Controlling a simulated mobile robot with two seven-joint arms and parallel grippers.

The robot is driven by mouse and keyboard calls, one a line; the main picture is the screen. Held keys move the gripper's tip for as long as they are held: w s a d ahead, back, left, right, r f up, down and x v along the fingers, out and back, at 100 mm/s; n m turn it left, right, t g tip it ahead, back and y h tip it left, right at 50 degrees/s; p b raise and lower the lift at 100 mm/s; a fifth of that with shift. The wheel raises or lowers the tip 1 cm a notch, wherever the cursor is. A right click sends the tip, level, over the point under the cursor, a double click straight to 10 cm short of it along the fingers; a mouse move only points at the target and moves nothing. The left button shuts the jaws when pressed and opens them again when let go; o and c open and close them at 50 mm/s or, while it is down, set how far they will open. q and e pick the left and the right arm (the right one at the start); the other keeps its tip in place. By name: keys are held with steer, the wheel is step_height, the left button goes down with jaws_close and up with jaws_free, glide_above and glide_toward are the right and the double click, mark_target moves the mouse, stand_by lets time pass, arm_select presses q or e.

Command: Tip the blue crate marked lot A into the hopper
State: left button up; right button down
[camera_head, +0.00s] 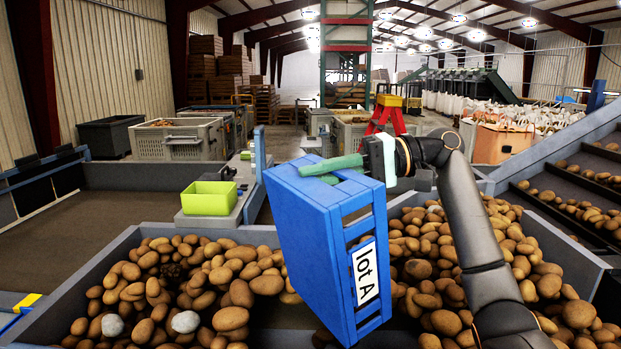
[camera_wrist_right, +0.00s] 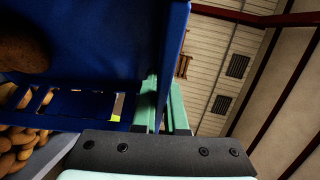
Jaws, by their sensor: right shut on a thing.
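The blue crate (camera_head: 310,235), with a white "lot A" label (camera_head: 366,272) on one side, is held steeply tilted above the potatoes in the grey hopper (camera_head: 80,268). My right gripper (camera_head: 330,170), with green fingers, is shut on the crate's upper edge. In the right wrist view the crate's blue wall (camera_wrist_right: 95,50) fills the left, beside the green fingers (camera_wrist_right: 163,105). A large brown potato (camera_wrist_right: 22,48) shows close to that wall; I cannot tell whether it is inside the crate. Most of the crate's inside is hidden. My left gripper is not in view.
A lime green box (camera_head: 208,199) stands on a grey ledge behind the hopper. A sloping conveyor with potatoes (camera_head: 580,200) runs at the right. Large grey bins (camera_head: 180,142) and a red and yellow step stand (camera_head: 387,115) are farther back.

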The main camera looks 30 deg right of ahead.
steer(key=d+m+y, duration=0.1)
steer(key=d+y, duration=0.2)
steer(key=d, duration=0.4)
steer(key=shift+d+f+t+b, duration=0.15)
steer(key=shift+d+t+b, duration=0.2)
steer(key=shift+t+b, duration=0.1)
stand_by(0.4)
step_height(320, 180, up, 5)
steer(key=p, duration=0.2)
steer(key=a+f+n+g+h, duration=0.2)
steer(key=a+h, duration=0.6)
steer(key=a, duration=1.2)
step_height(320, 180, down, 2)
steer(key=shift+s+a+f+n+h, duration=0.1)
steer(key=shift+s+a+n+h, duration=0.1)
steer(key=shift+a+n+h, duration=0.15)
